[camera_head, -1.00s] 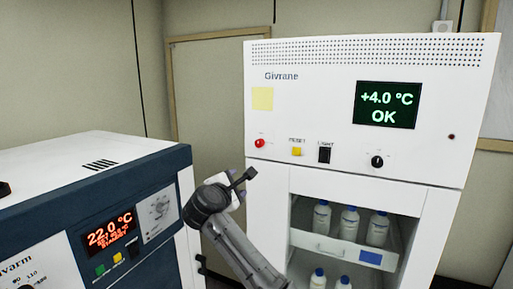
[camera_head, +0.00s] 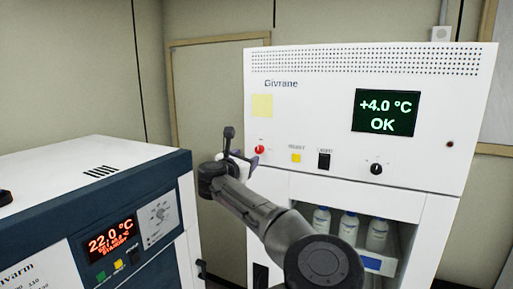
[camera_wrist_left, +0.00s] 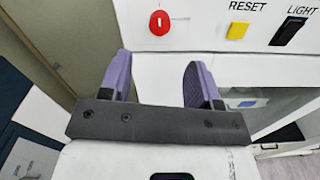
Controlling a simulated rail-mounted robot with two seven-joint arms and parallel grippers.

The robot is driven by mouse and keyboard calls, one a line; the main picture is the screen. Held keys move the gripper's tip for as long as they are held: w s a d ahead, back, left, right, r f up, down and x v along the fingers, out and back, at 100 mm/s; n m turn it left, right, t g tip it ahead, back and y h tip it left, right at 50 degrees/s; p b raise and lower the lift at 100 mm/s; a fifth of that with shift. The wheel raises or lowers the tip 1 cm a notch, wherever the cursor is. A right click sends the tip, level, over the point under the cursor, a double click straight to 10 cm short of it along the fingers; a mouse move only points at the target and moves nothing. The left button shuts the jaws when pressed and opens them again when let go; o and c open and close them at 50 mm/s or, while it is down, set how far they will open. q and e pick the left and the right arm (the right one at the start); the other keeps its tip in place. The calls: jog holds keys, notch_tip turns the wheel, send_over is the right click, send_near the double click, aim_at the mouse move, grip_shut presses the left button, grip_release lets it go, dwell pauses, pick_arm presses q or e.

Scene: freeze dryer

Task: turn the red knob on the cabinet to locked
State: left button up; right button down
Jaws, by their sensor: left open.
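The red knob (camera_head: 259,149) is on the white cabinet's (camera_head: 330,97) front panel, at its left end. In the left wrist view the red knob (camera_wrist_left: 160,22) shows at the top, ahead of the gap between the fingers; a pale line runs on its face. My left gripper (camera_head: 242,147) is just left of the knob in the head view, partly hidden behind my wrist. In the left wrist view my left gripper (camera_wrist_left: 157,68) has its two purple fingers spread, with nothing between them; they look short of the knob. My right gripper is out of view.
A yellow RESET button (camera_head: 296,158) and a black LIGHT switch (camera_head: 324,160) sit right of the knob. A black dial (camera_head: 376,169) is farther right. White bottles (camera_head: 349,228) stand inside the cabinet below. A blue and white appliance (camera_head: 95,170) stands at the left.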

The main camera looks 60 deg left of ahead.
aim_at(258, 150)
pick_arm(q)
jog(key=p+x, duration=0.2)
jog(key=x, duration=0.4)
jog(key=shift+w+a+r+p, duration=0.1)
jog(key=shift+w+a+p, duration=0.1)
jog(key=shift+w+p, duration=0.15)
jog(key=shift+p+x, duration=0.3)
jog(key=shift+x, duration=0.5)
jog(key=c, duration=0.9)
